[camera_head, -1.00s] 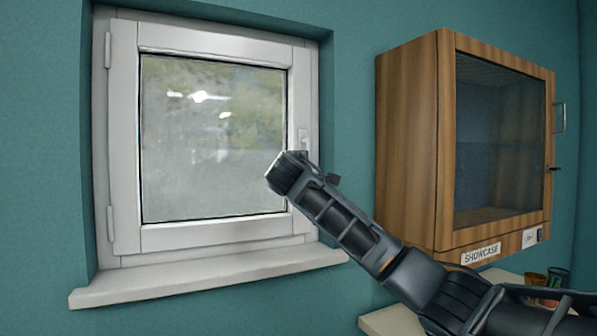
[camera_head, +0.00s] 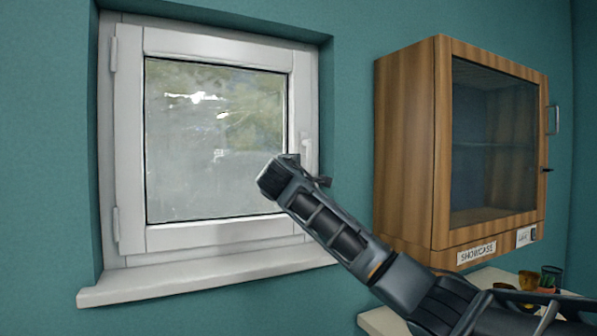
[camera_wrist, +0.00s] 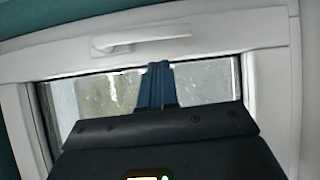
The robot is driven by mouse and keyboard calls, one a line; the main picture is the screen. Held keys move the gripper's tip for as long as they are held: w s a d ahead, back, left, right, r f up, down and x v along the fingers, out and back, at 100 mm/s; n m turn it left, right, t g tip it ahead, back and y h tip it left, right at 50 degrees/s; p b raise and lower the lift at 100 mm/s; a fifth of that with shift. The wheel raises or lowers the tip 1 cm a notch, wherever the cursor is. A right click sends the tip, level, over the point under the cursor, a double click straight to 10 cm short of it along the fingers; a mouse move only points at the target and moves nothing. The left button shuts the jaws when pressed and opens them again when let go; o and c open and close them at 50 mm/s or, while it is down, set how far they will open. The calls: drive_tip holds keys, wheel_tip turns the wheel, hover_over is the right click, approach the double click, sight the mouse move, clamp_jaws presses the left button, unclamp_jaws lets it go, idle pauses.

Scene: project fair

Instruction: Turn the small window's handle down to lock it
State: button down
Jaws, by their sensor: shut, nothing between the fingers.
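The small window (camera_head: 215,232) is white-framed and looks closed in the head view. Its white handle (camera_head: 307,146) is on the right side of the frame and lies along it; my arm's end hides its lower part. In the wrist view the handle (camera_wrist: 140,38) lies lengthwise across the top, with its thicker end at the left and the thin lever running right. My gripper (camera_wrist: 158,66) is shut and empty, its dark blue fingers over the glass side. The fingertips appear just below the lever in that picture, apart from it. In the head view my gripper is in front of the frame's right side.
A wooden showcase cabinet (camera_head: 405,150) with a glass door hangs to the right of the window. Below it is a pale shelf (camera_head: 383,322) with small cups (camera_head: 550,277). A white sill (camera_head: 205,277) juts out under the window.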

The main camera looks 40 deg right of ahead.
drive_tip(key=b+v, duration=0.1)
drive_tip(key=v, duration=0.9)
drive_tip(key=shift+a+r, duration=0.2)
drive_tip(key=shift+a, duration=0.2)
